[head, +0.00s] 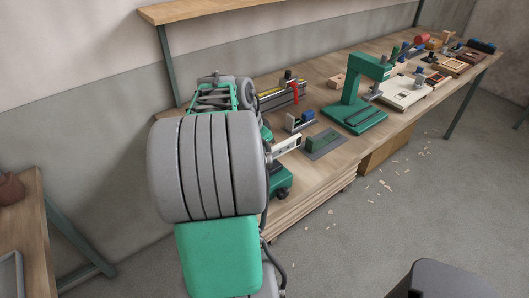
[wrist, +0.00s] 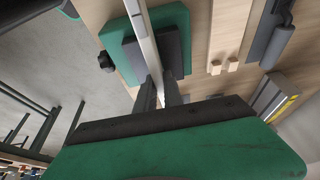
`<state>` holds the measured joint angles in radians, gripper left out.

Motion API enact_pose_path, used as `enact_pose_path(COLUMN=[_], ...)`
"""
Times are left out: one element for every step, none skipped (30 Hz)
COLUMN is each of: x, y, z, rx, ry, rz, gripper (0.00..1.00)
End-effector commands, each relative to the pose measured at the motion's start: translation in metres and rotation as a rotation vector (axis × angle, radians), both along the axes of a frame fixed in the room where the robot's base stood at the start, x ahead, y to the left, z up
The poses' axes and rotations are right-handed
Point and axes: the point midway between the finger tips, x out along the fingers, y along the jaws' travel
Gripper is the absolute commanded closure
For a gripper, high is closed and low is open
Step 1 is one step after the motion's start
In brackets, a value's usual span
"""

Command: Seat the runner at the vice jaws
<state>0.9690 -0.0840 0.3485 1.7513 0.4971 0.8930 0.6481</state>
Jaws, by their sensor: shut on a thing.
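The runner is a long, pale narrow bar (wrist: 146,45), held between the two dark fingers of my gripper (wrist: 159,92) in the wrist view. The vice (wrist: 113,58) is green with dark grey jaw blocks and a black knob at its left. The runner runs over or between the jaw blocks; I cannot tell whether it rests on them. In the head view a pale bar with dark marks (head: 286,146), likely the runner, sticks out right of my arm. Part of the green vice (head: 281,180) shows below it. My arm hides my gripper there.
The long workbench (head: 320,170) runs to the back right. A green press-like stand (head: 354,107), a green block on a grey plate (head: 324,141) and a small blue-topped fixture (head: 299,122) stand near the vice. Two small wooden pegs (wrist: 214,67) lie right of it.

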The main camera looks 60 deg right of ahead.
Motion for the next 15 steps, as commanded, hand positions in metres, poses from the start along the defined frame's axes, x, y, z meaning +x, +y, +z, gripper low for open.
enact_pose_path(x=[0.0, 0.0, 0.0, 0.0, 0.0, 0.0, 0.0, 0.0, 0.0, 0.0, 0.0, 0.0, 0.0, 0.0, 0.0], y=[0.0, 0.0, 0.0, 0.0, 0.0, 0.0, 0.0, 0.0, 0.0, 0.0, 0.0, 0.0, 0.0, 0.0, 0.0], z=[-0.002, -0.003, -0.004, -0.004, -0.005, -0.006, -0.007, -0.008, -0.009, -0.009, -0.01, -0.011, -0.012, -0.013, -0.012], rx=[-0.001, -0.001, -0.001, -0.001, -0.001, -0.001, -0.001, -0.001, -0.001, -0.001, -0.001, -0.001, -0.001, -0.001, -0.001], ry=[-0.001, -0.001, -0.001, -0.001, -0.001, -0.001, -0.001, -0.001, -0.001, -0.001, -0.001, -0.001, -0.001, -0.001, -0.001], rz=[-0.001, -0.001, -0.001, -0.001, -0.001, -0.001, -0.001, -0.001, -0.001, -0.001, -0.001, -0.001, -0.001, -0.001, -0.001], gripper=[1.0, 1.0, 1.0, 1.0, 1.0, 1.0, 1.0, 1.0, 1.0, 1.0, 1.0, 1.0, 1.0, 1.0, 0.86])
